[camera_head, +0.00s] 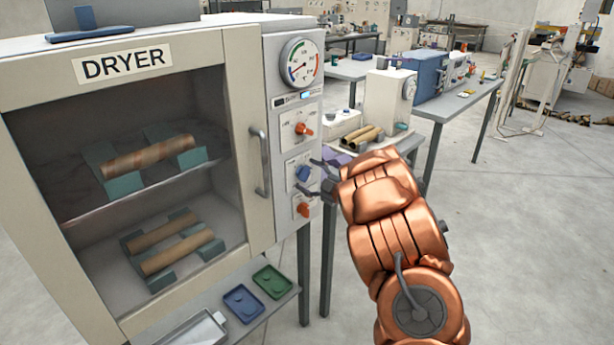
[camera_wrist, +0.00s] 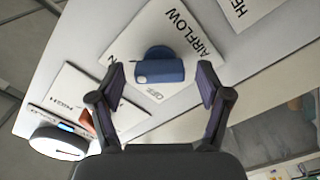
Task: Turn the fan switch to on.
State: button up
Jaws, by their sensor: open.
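The blue knob (camera_head: 303,173) sits on the middle plate of the dryer's control panel. In the wrist view the blue knob (camera_wrist: 160,70) is on a white plate (camera_wrist: 176,22) lettered AIRFLOW, with OFF printed near it and a letter N partly visible on the other side. My gripper (camera_head: 312,177) is in front of this plate. In the wrist view my gripper (camera_wrist: 162,78) is open, with one finger on each side of the knob. Gaps show between the fingers and the knob, though its depth between them is hard to tell.
Orange knobs (camera_head: 304,129) (camera_head: 303,210) sit above and below the blue one. A round gauge (camera_head: 300,63) is at the panel's top. The dryer door handle (camera_head: 259,160) stands out to the left. A bench with tubes (camera_head: 362,135) is behind my arm.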

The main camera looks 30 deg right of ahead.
jog(key=v, duration=1.1)
dwell(0.3)
